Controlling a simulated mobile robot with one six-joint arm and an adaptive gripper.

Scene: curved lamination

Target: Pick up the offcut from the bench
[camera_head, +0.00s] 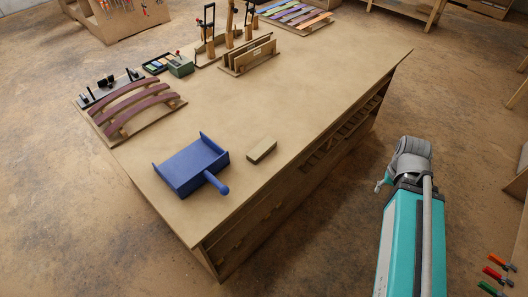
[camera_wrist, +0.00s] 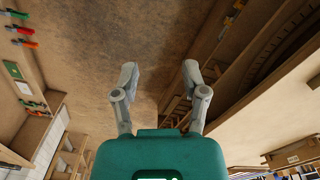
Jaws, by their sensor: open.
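The offcut (camera_head: 262,151) looks like a small tan wooden block, lying flat on the bench (camera_head: 300,110) near its right front edge in the head view. It is just right of a blue dustpan and apart from it. My gripper (camera_wrist: 159,75) is open and empty in the wrist view, its two grey fingers spread with bare brown floor between them. In the head view my arm stands off the bench to the right, well away from the offcut. The offcut cannot be made out in the wrist view.
The blue dustpan (camera_head: 190,166) points its handle toward the bench's front edge. Curved dark strips on a form (camera_head: 133,105) lie at the left. A slotted wooden holder (camera_head: 249,57) and upright clamps stand farther back. The bench top behind the offcut is clear.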

